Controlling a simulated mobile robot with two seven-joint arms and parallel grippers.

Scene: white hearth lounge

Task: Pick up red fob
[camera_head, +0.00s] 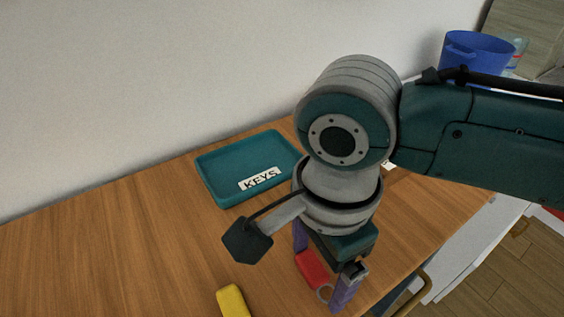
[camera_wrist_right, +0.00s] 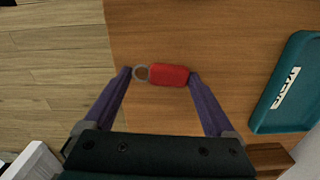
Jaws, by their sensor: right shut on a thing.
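The red fob (camera_head: 311,269) has a grey ring at one end. It lies between the purple fingers of my right gripper (camera_head: 322,272), which is shut on it. In the right wrist view the fob (camera_wrist_right: 169,75) spans the gap between the fingertips (camera_wrist_right: 160,75), with the ring at the left finger and the red body at the right finger. I cannot tell whether the fob touches the table or is just above it. My left gripper is not in view.
A teal tray (camera_head: 213,180) labelled KEYS stands on the wooden table (camera_head: 100,255) near the wall. A yellow object (camera_head: 233,301) lies at the front. A blue bucket (camera_head: 478,55) is at the back right. The table's left part is clear.

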